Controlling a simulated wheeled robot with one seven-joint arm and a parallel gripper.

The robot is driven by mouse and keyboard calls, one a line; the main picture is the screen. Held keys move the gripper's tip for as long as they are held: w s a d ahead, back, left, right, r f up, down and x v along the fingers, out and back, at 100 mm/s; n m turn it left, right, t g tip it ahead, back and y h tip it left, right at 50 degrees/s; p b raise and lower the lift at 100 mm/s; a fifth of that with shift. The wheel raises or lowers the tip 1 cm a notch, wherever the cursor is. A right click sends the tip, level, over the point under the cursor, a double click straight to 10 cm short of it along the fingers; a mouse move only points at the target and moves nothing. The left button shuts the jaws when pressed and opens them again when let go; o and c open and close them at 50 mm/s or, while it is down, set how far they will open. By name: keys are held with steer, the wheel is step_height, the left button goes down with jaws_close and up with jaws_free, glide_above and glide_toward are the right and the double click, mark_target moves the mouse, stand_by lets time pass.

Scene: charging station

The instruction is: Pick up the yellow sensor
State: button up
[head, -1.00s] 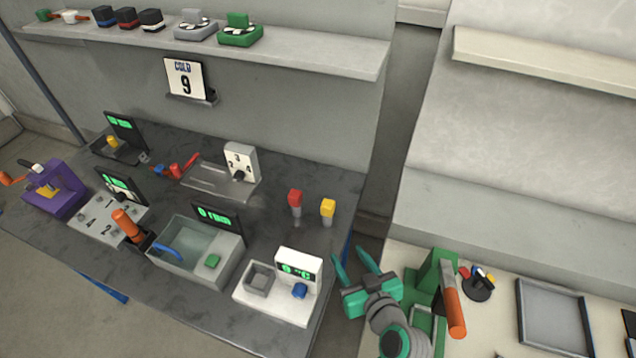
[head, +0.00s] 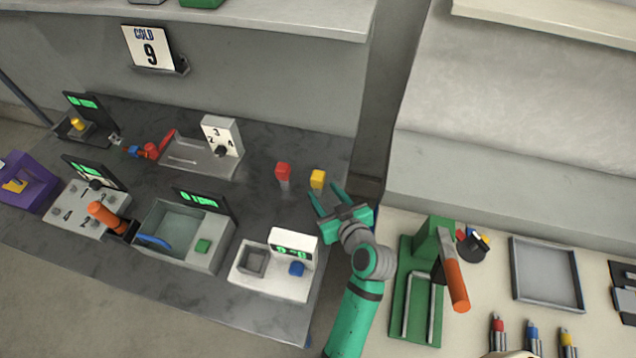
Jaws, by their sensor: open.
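The yellow sensor (head: 318,180) stands upright near the right edge of the dark table, with a yellow block-shaped top over a grey lower part. A red one (head: 283,173) of like shape stands just to its left. My gripper (head: 328,200) is open and empty, close to the yellow sensor on its lower right side. Its two green fingers point up and left towards the sensor. The sensor's lower part is small and partly hard to make out near the fingers. I cannot tell whether a finger touches it.
A white device with a display (head: 277,272) stands below. A water basin (head: 170,232) and a grey holder with a numbered dial (head: 203,155) are to the left. A green press with an orange handle (head: 424,285) stands on the light table at right. The dark tabletop around the sensors is clear.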

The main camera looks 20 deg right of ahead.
mark_target(320, 189)
steer(key=shift+x, duration=2.35)
steer(key=shift+a, duration=0.1)
steer(key=c, duration=0.9)
steer(key=shift+r, duration=0.1)
step_height(320, 189, up, 10)
steer(key=shift+f, duration=0.1)
